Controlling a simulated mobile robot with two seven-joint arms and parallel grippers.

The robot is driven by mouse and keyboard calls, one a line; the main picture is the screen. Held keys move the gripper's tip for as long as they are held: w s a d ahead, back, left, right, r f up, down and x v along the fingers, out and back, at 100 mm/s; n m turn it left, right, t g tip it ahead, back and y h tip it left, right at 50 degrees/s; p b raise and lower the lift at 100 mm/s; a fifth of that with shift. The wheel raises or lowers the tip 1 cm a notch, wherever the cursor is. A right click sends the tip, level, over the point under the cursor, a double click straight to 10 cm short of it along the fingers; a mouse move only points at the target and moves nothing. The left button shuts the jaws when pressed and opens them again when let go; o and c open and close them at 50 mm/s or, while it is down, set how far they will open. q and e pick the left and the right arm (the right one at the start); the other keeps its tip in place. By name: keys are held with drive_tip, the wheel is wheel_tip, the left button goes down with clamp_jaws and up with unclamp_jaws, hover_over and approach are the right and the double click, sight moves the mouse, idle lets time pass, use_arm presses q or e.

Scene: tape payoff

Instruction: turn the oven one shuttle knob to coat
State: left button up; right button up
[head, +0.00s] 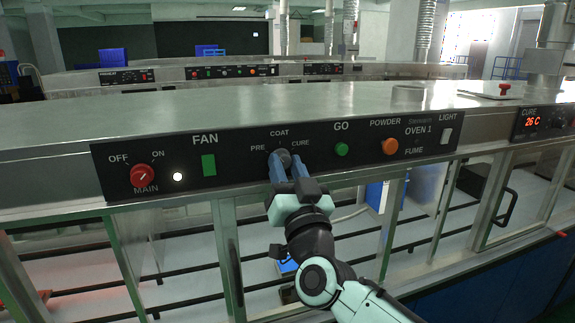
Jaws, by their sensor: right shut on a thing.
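The shuttle knob (284,156) is a grey round knob on the black oven 1 panel (240,172). The labels PRE, COAT and CURE stand to its left, above it and to its right. My right gripper (285,162) is shut on the knob, with one blue finger on each side. The fingers cover much of the knob, and I cannot tell which label its pointer faces. My left gripper is not in view.
On the same panel are a red main switch (143,175), a green fan switch (209,165), a green go button (341,149), an orange powder button (390,146) and a white light switch (447,136). A red CURE display (533,122) is at the right. Glazed doors are below.

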drive_tip(key=m+h, duration=0.1)
drive_tip(key=m, duration=0.1)
drive_tip(key=m+h+p, duration=0.1)
drive_tip(key=m, duration=0.1)
drive_tip(key=m+h, duration=0.1)
drive_tip(key=m, duration=0.1)
drive_tip(key=shift+a+r+m+h, duration=0.1)
drive_tip(key=shift+a+m+h, duration=0.15)
drive_tip(key=shift+m+h, duration=0.05)
drive_tip(key=shift+m+h+p, duration=0.7)
drive_tip(key=shift+m+h, duration=0.2)
drive_tip(key=shift+m, duration=1)
drive_tip(key=shift+s+m, duration=0.1)
drive_tip(key=shift+m, duration=0.2)
drive_tip(key=o, duration=1)
drive_tip(key=shift+o, duration=0.2)
drive_tip(key=b+v, duration=0.3)
drive_tip(key=v, duration=1)
drive_tip(key=shift+s+r, duration=0.25)
drive_tip(key=shift+g, duration=0.3)
